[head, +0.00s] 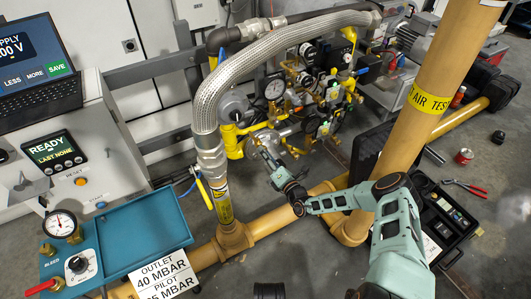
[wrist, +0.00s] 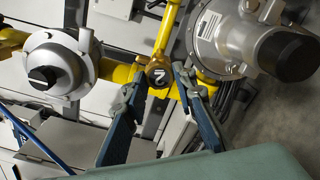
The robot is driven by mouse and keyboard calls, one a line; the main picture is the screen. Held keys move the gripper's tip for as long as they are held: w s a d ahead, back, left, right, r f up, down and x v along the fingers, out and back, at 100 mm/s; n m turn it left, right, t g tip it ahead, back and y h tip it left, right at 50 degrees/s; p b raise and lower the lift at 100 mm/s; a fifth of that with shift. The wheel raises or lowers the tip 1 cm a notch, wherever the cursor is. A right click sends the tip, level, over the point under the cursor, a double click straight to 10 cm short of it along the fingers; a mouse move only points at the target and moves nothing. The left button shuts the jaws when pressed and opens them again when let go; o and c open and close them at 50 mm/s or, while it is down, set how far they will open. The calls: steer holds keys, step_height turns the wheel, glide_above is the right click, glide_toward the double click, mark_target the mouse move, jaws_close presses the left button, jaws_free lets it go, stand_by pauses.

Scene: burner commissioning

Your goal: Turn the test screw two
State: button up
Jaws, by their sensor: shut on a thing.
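Test screw two (wrist: 157,74) is a dark round head with a pale 2 on its face, set in yellow pipework. In the wrist view it sits between the fingertips of my gripper (wrist: 159,82), one finger on each side, and the gripper is shut on it. The 2 looks tilted in the picture. In the head view my gripper (head: 262,149) reaches into the yellow pipework at the middle, and the screw is too small or hidden to make out there.
A round grey housing (wrist: 58,65) and a grey regulator with a black cap (wrist: 250,40) flank the screw closely. A braided hose (head: 210,100) arches at the left. The display (head: 54,149) reads READY, LAST NONE.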

steer(key=shift+n+p, duration=0.55)
steer(key=shift+n, duration=1.35)
steer(key=shift+d, duration=0.1)
steer(key=o, duration=1.2)
steer(key=shift+c, duration=0.2)
steer(key=v, duration=1.2)
steer(key=shift+n, duration=0.3)
